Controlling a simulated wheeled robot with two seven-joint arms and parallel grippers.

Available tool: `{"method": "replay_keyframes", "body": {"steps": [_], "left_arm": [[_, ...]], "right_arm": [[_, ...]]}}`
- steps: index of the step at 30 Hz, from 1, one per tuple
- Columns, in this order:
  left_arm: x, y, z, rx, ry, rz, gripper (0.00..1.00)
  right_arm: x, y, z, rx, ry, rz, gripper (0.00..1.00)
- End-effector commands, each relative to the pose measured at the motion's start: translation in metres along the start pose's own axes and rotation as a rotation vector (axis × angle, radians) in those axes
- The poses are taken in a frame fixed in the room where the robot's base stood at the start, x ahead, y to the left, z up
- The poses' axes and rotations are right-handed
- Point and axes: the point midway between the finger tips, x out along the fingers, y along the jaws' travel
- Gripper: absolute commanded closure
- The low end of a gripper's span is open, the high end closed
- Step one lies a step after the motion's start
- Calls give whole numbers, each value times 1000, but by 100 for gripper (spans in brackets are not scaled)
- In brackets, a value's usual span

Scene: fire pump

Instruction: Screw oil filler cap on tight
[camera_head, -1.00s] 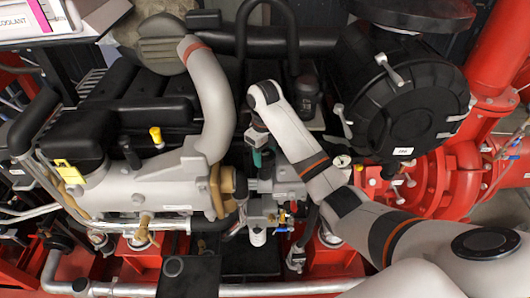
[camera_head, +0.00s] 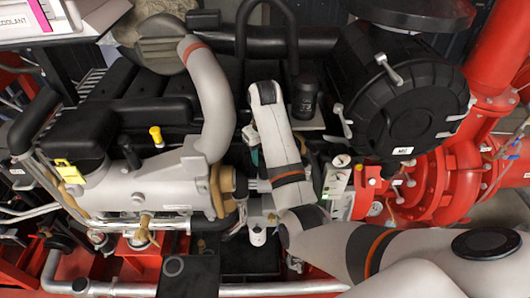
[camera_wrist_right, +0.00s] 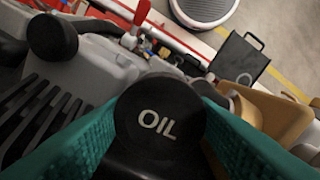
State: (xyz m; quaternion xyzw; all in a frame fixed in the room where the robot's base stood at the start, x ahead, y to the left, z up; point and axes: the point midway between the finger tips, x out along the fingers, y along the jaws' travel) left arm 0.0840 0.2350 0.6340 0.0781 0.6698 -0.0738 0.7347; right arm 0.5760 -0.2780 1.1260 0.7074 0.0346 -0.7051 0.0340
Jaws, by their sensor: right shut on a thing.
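The oil filler cap (camera_wrist_right: 158,125) is a round black cap with "OIL" in pale letters. In the right wrist view it sits between the two teal fingers of my right gripper, which is shut on it. In the head view my right gripper (camera_head: 256,157) shows only as a bit of teal, beside the pump block right of the engine's tan hose joint. My own arm hides most of it and the cap there. I cannot tell how the cap sits on its filler neck. My left gripper is not in view.
The engine has a thick grey pipe (camera_head: 208,100) left of my arm and a yellow cap (camera_head: 156,136). A large black round housing (camera_head: 402,95) with clamps is at the right. Red pump casing (camera_head: 440,185) lies below it. A black knob (camera_wrist_right: 52,38) shows in the wrist view.

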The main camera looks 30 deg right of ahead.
Motion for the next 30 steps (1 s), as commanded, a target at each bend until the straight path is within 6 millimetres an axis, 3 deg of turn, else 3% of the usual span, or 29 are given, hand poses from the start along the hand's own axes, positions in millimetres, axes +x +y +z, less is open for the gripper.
{"method": "replay_keyframes", "body": {"steps": [1, 9, 10, 14, 30], "left_arm": [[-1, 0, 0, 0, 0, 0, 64], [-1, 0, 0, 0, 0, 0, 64], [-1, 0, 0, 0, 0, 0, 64], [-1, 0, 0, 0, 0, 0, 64], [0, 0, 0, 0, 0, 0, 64]], "right_arm": [[-7, 0, -4, 5, 18, 3, 87], [-6, 2, -2, 8, 10, 7, 87], [-6, 2, -2, 8, 10, 7, 46], [-5, 1, -1, 7, 7, 5, 24], [-1, 0, 0, 5, -2, 2, 22]]}}
